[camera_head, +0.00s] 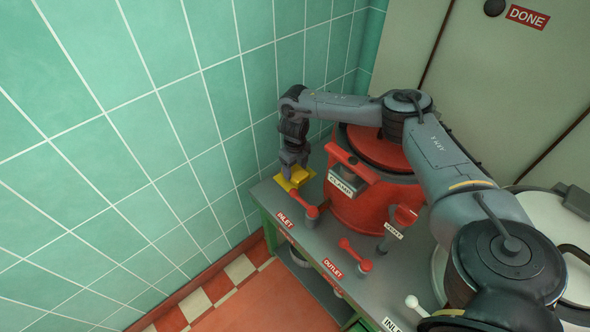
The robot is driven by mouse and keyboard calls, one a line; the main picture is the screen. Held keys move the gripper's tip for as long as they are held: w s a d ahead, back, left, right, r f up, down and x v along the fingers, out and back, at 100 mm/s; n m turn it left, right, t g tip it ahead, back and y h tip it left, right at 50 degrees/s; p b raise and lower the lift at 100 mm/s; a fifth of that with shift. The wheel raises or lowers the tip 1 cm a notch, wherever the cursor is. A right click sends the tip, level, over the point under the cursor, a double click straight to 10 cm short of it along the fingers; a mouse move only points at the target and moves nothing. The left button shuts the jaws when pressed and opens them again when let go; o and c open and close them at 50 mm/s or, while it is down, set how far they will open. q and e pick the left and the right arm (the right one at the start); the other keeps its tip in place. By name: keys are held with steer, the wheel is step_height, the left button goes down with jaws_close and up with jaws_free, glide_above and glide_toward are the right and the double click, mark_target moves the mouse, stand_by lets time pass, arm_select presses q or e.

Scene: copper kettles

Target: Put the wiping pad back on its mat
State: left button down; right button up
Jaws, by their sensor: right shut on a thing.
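My right gripper (291,170) points down at the left back end of the grey bench, near the tiled wall. It is shut on the wiping pad, which is small and largely hidden by the fingers. Yellow surface (285,184) shows under and around the fingertips, low at the bench top. I cannot tell at this size where the pad ends and its mat begins, or whether the pad touches the mat. My left gripper is not in view.
A red kettle (360,207) labelled CLAMP stands just right of the gripper. Red-handled INLET (311,212) and OUTLET (358,255) valves stick up along the bench's front edge. The green tiled wall (215,130) is close on the left. A pale kettle stands at the right edge.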

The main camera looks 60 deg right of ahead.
mark_target(295, 170)
stand_by(0.3)
steer(key=o, duration=1)
steer(key=shift+f, duration=0.1)
steer(key=shift+r, duration=0.25)
step_height(295, 170, up, 12)
steer(key=p, duration=0.5)
steer(key=shift+p, duration=0.3)
